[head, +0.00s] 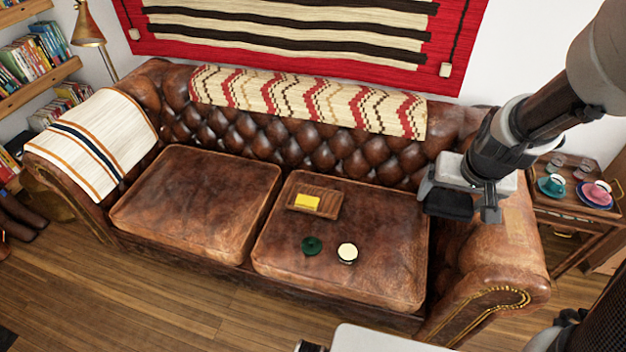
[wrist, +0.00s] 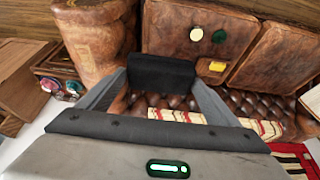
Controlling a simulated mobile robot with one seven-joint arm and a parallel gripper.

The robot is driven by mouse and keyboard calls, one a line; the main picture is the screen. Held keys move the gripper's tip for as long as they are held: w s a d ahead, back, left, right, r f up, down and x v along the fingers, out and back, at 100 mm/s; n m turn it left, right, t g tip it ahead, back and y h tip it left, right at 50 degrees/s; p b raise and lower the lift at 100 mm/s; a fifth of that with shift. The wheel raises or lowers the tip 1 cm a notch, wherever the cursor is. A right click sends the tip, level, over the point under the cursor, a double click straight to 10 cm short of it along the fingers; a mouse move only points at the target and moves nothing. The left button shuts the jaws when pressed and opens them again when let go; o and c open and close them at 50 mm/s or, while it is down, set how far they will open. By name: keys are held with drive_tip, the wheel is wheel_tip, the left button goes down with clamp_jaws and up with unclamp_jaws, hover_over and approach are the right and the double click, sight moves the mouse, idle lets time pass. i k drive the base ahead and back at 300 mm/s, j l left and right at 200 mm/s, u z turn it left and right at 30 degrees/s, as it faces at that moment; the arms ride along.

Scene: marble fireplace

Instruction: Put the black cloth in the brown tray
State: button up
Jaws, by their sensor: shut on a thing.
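The black cloth (head: 447,205) is between the fingers of my gripper (head: 460,203), held above the right side of the sofa. In the wrist view the cloth (wrist: 161,72) looks like a flat dark block between both fingertips (wrist: 160,84). The brown tray (head: 325,211) is a small wooden tray lying on the right sofa cushion, with a yellow item (head: 307,202) in it. My gripper is to the right of the tray and apart from it.
A dark green round item (head: 312,245) and a cream-topped round item (head: 347,252) sit on the cushion in front of the tray. The sofa's right armrest (head: 500,255) is below my gripper. A side table (head: 568,210) with cups stands at the right.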

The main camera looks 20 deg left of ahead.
sight(327, 205)
drive_tip(key=i+j, duration=0.15)
drive_tip(key=j, duration=0.3)
drive_tip(key=i+j, duration=0.1)
drive_tip(key=j, duration=0.3)
drive_tip(key=i+j, duration=0.15)
drive_tip(key=j, duration=0.3)
drive_tip(key=i+j, duration=0.1)
drive_tip(key=j, duration=0.35)
